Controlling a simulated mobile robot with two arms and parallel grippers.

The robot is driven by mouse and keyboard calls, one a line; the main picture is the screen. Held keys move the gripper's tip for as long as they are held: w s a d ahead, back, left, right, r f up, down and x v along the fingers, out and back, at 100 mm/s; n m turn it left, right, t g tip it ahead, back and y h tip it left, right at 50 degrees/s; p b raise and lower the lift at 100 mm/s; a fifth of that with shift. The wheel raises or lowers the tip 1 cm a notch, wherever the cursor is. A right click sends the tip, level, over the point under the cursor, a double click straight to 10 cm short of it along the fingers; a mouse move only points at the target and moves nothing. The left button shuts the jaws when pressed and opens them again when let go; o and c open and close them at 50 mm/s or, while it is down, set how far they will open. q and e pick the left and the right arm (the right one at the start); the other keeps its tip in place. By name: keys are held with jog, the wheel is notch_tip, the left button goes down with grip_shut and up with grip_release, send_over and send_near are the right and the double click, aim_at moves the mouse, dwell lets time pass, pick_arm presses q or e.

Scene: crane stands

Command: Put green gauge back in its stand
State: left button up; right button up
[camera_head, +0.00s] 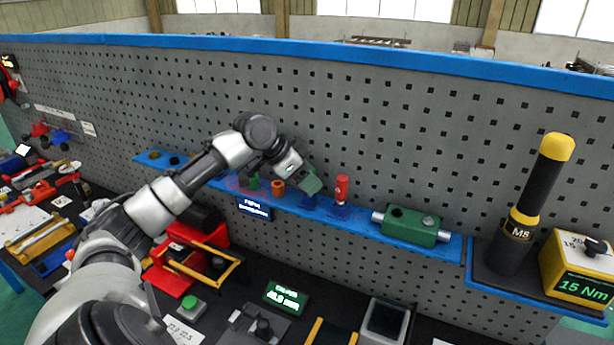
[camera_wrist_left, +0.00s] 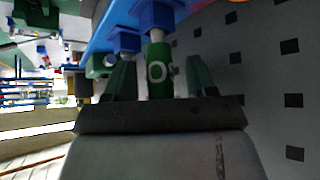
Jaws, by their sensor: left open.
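The green gauge (camera_wrist_left: 160,72), a green cylinder with a white ring mark, shows in the left wrist view. Its silver end meets a blue stand (camera_wrist_left: 153,14) on the shelf; I cannot tell how deep it sits. My left gripper (camera_wrist_left: 160,85) is open, with one dark green finger on each side of the gauge and small gaps between. In the head view my left gripper (camera_head: 313,183) is above a blue stand (camera_head: 309,202) and hides the gauge. A red gauge (camera_head: 342,187) stands upright in the neighbouring blue stand (camera_head: 341,211). My right gripper is not in view.
The stands are on a narrow blue shelf (camera_head: 370,229) against a grey pegboard (camera_head: 420,130). A green block (camera_head: 410,226) lies to the right. An orange ring (camera_head: 278,186) and a small green piece (camera_head: 253,183) stand to the left. The bench below is crowded.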

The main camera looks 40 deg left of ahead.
pick_arm(q)
jog(key=shift+v, duration=2.5)
jog(key=shift+s, duration=0.1)
